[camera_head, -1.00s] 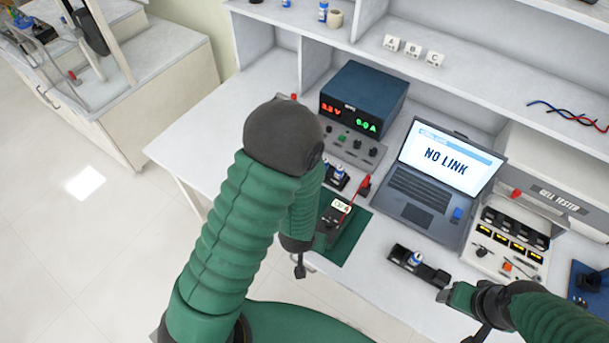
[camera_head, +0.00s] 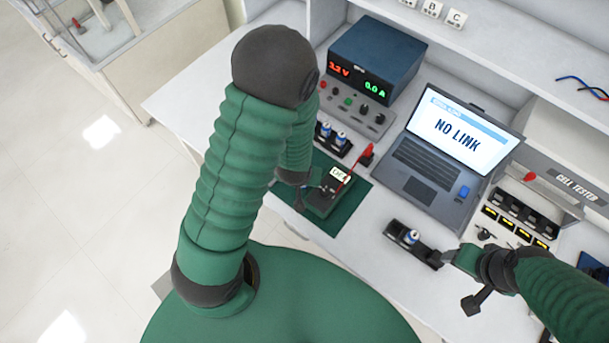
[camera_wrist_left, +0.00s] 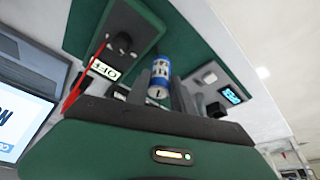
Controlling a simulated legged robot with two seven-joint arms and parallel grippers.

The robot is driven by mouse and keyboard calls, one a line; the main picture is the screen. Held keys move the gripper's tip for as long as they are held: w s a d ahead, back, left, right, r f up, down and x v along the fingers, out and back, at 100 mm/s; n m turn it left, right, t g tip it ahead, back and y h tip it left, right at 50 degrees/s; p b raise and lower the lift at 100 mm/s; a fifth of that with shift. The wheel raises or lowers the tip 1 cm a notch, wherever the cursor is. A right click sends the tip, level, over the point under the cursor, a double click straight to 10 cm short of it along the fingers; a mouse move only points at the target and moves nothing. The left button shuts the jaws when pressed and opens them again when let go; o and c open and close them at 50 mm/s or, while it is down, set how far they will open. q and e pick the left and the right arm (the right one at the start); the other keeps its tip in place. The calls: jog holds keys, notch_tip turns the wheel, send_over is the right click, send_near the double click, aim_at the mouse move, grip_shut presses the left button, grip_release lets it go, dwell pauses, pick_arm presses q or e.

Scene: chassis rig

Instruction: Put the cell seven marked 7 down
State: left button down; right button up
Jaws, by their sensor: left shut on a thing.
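My left gripper (camera_wrist_left: 165,95) is shut on a blue and white cell (camera_wrist_left: 159,74), which stands out between its fingers in the left wrist view. I cannot read the cell's number. In the head view the left gripper (camera_head: 303,193) is low by the green mat (camera_head: 336,222), close to the black meter (camera_head: 322,203), and my arm partly hides it; the cell does not show there. I cannot tell whether the cell touches the mat. My right gripper (camera_head: 447,257) is at the right end of a black holder (camera_head: 392,228); its finger opening is unclear.
The black holder carries one cell (camera_head: 411,237). Another holder (camera_head: 333,141) with two cells stands behind the mat. A red probe (camera_head: 367,154), a power supply (camera_head: 375,68), a laptop (camera_head: 432,160) and a cell tester (camera_head: 510,222) crowd the bench. A small device with a cyan display (camera_wrist_left: 231,94) is beside the gripper.

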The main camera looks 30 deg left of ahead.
pick_arm(q)
jog(key=w+a+f, duration=0.1)
jog(key=w+a+f+p, duration=0.1)
jog(key=w, duration=0.1)
jog(key=w+a+f, duration=0.1)
jog(key=f, duration=0.1)
jog(key=shift+w+p, duration=0.25)
jog(key=shift+p, duration=0.15)
jog(key=shift+d, duration=0.3)
jog(key=c, duration=1.1)
grip_release()
jog(key=shift+d, duration=0.2)
jog(key=shift+c, duration=0.2)
jog(key=shift+o, duration=0.2)
jog(key=shift+a, duration=0.2)
jog(key=shift+a+r, duration=0.1)
jog(key=shift+s+r, duration=0.1)
jog(key=shift+r, duration=0.3)
jog(key=v, duration=0.3)
jog(key=p+v, duration=0.1)
jog(key=v, duration=0.7)
jog(key=shift+d+f, duration=0.1)
jog(key=shift+d, duration=0.15)
jog(key=s+d+r+m+g+h, duration=0.1)
jog(key=s+d+r+m, duration=0.3)
jog(key=r, duration=0.5)
jog(key=shift+s+d+r+m+h, duration=0.25)
jog(key=shift+s+d+m+h, duration=0.15)
jog(key=shift+d, duration=0.25)
